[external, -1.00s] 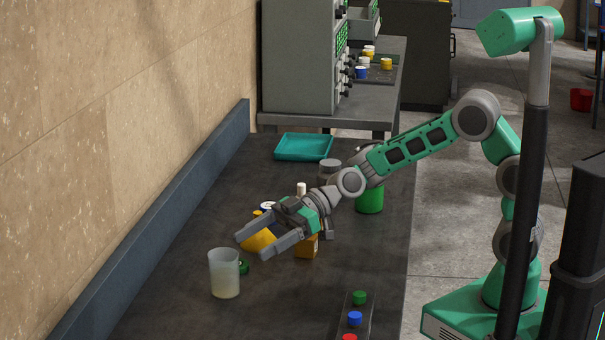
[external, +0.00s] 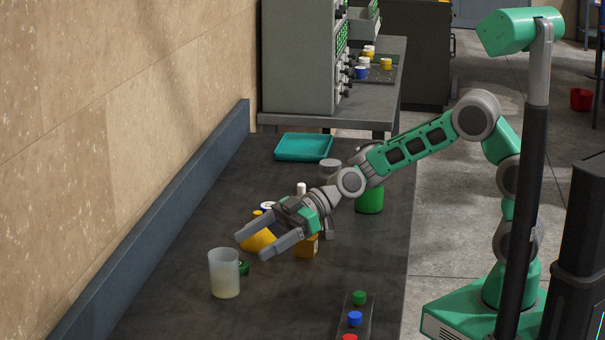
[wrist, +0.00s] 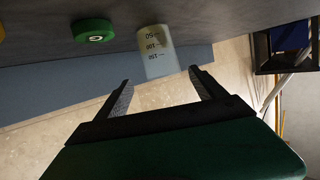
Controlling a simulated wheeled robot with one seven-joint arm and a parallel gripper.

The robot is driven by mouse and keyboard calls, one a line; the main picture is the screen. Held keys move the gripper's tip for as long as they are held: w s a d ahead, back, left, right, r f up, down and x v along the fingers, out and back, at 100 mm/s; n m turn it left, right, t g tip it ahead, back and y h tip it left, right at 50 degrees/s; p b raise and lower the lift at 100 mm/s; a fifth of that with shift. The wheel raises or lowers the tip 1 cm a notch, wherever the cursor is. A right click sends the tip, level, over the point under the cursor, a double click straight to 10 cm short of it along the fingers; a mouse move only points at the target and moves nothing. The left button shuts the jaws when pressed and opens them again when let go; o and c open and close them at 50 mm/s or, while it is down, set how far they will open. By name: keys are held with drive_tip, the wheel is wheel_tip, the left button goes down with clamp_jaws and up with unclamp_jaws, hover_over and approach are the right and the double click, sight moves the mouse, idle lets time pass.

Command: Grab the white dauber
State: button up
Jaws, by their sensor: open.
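My gripper (external: 251,246) is open and empty above the dark table, its fingers pointing left and toward the front; it also shows in the wrist view (wrist: 160,76). A small white capped piece (external: 364,62) sits on the far bench beside blue and yellow ones, well away from my gripper. A white-topped upright item (external: 301,188) stands just behind my gripper, its lower part hidden. I cannot tell for certain which is the white dauber. Green, blue and red daubers (external: 355,318) stand in a narrow rack at the front.
A translucent beaker (external: 224,275) stands just in front of my fingers and between them in the wrist view (wrist: 157,52). A green lid (external: 243,267) lies beside it. Yellow containers (external: 259,240) and a green can (external: 369,199) are near my arm. A teal tray (external: 304,147) lies behind.

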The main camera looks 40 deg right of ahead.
drive_tip(key=c, duration=0.7)
drive_tip(key=w+d+r+m+t+b, duration=0.2)
drive_tip(key=w+d+r+t, duration=0.2)
drive_tip(key=w+d, duration=0.45)
drive_tip(key=m+t+h, duration=0.8)
drive_tip(key=m+h, duration=0.1)
drive_tip(key=m, duration=0.2)
hover_over(298, 186)
drive_tip(key=s+d, duration=0.2)
drive_tip(key=f, duration=0.2)
wheel_tip(298, 186, down, 6)
drive_tip(key=shift+w+r, duration=0.1)
drive_tip(key=shift+w, duration=0.05)
drive_tip(key=shift+w+a+f, duration=0.2)
drive_tip(key=shift+w+f, duration=0.05)
drive_tip(key=shift+w, duration=0.05)
drive_tip(key=shift+x, duration=2.15)
